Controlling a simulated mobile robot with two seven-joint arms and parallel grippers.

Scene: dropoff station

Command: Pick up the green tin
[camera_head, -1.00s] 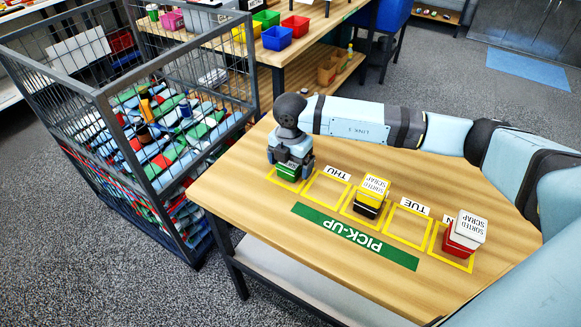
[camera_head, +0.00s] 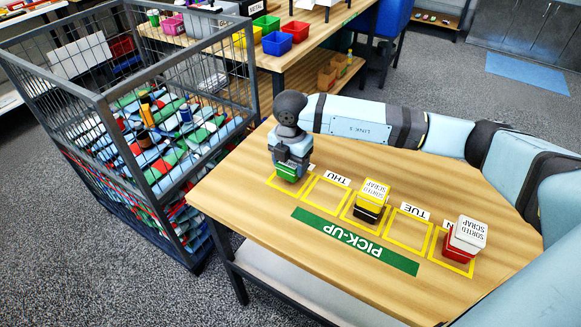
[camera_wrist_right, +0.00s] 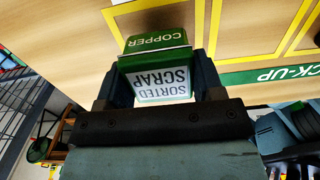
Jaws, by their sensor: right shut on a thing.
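The green tin (camera_head: 287,172) is at the left end of the row of yellow squares on the wooden table (camera_head: 245,190). My right gripper (camera_head: 291,160) comes down over it from above and is shut on it. In the right wrist view the tin (camera_wrist_right: 155,42) shows a green side marked COPPER and a white lid marked SORTED SCRAP, between the two fingers of the right gripper (camera_wrist_right: 155,75). The tin appears slightly above the table; the exact gap is hard to tell. My left gripper is not in view.
A yellow-and-black tin (camera_head: 372,198) and a red tin (camera_head: 465,238) stand in other squares to the right. A green PICK-UP strip (camera_head: 355,239) lies in front. A wire cage (camera_head: 105,100) full of coloured pieces stands left of the table. The squares between the tins are empty.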

